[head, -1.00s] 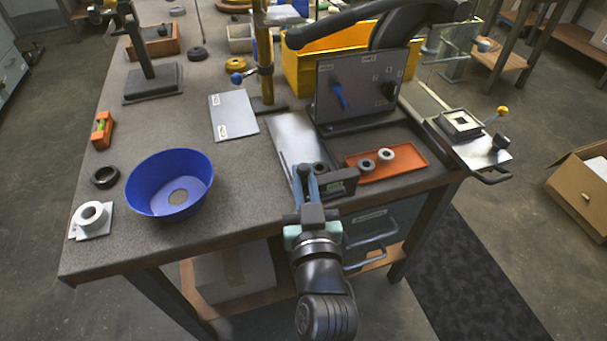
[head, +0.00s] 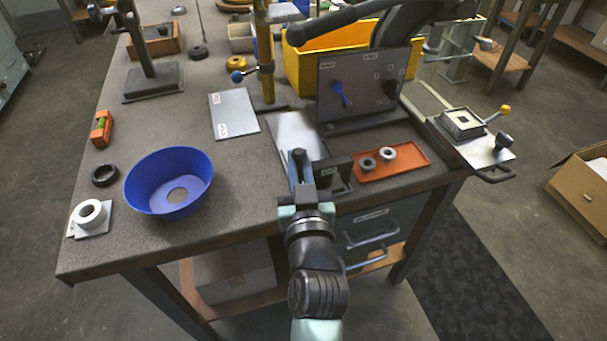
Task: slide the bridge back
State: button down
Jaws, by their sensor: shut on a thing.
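The bridge appears to be the dark block with a small green label (head: 338,173), at the front edge of the bench beside the metal plate. My gripper (head: 298,160) reaches in from the front and is shut at the block's left end. The fingers largely hide the part they hold, so the exact grip is hard to see. The pale metal plate (head: 290,128) lies flat behind the block and the fingers.
An orange tray (head: 414,170) with two rings lies just right of the block. Behind it stands an upright grey panel (head: 360,85) with a blue lever. A blue bowl (head: 168,183) stands to the left. Bare bench top lies between bowl and gripper.

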jog(key=w, duration=0.2)
jog(key=w+a+b, duration=0.1)
jog(key=w, duration=0.2)
jog(key=shift+w+a+r+b, duration=0.3)
jog(key=shift+w+a+r, duration=0.1)
jog(key=c, duration=0.9)
grip_release()
jog(key=shift+s, duration=0.1)
jog(key=shift+f, duration=0.2)
jog(key=s+d+p, duration=0.1)
jog(key=s, duration=1.1)
jog(key=shift+s+d, duration=0.25)
jog(key=shift+s, duration=0.15)
jog(key=shift+r, duration=0.1)
